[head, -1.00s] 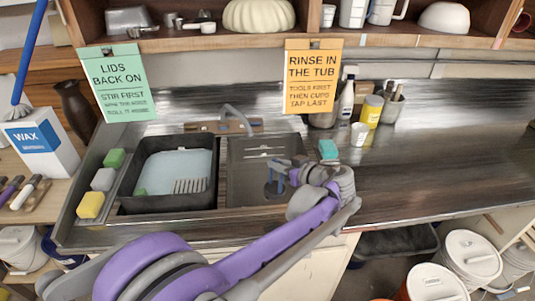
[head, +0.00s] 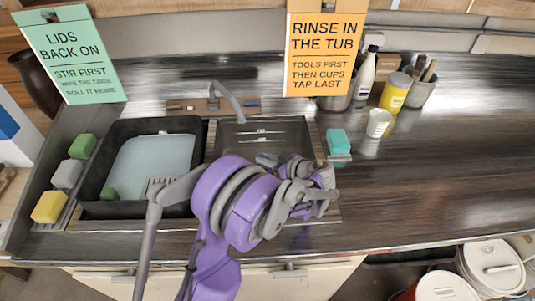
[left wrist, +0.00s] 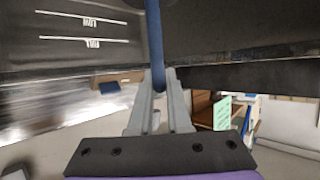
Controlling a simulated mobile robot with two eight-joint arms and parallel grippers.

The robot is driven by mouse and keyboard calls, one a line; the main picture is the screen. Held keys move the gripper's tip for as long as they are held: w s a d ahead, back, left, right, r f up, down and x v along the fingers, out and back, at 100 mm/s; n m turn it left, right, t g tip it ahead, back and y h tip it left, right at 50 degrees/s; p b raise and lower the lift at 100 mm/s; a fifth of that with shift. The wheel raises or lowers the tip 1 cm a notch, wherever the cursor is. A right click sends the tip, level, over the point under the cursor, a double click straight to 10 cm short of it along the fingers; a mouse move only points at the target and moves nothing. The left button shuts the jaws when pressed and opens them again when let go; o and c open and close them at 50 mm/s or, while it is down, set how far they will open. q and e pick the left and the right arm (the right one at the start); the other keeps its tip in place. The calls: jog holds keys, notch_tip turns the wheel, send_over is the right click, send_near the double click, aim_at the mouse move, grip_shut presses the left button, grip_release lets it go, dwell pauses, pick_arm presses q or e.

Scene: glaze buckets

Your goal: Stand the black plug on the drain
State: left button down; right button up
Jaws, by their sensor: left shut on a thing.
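My left gripper (left wrist: 157,78) is shut on a narrow blue stem (left wrist: 154,40), seen in the left wrist view. The stem runs to a dark shape at the top edge, and I cannot tell whether this is the black plug. In the head view my left arm reaches over the front of the grey sink basin (head: 290,136) and hides much of its floor. The drain is not clear in either view. The basin wall with white level lines (left wrist: 85,40) shows upside down in the left wrist view. My right gripper is not in view.
A black tub (head: 97,190) with pale liquid stands left of the basin. A tap (head: 231,100) rises behind. Sponges (head: 49,206) line the left edge. The right counter is mostly clear.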

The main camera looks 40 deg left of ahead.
pick_arm(q)
jog(key=shift+s+f+b, duration=0.2)
jog(key=shift+f+b, duration=0.1)
jog(key=shift+f, duration=0.35)
jog(key=shift+w+f+b, duration=0.1)
jog(key=shift+f+b, duration=1.2)
jog(key=shift+f, duration=1.25)
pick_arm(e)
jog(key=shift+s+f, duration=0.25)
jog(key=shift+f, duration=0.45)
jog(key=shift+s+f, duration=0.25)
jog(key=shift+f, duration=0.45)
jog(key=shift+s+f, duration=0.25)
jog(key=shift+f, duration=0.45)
pick_arm(q)
jog(key=shift+f+b, duration=0.45)
jog(key=shift+f, duration=0.15)
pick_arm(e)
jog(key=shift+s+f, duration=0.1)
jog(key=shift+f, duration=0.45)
pick_arm(q)
jog(key=c, duration=0.8)
grip_release()
jog(key=shift+r, duration=0.1)
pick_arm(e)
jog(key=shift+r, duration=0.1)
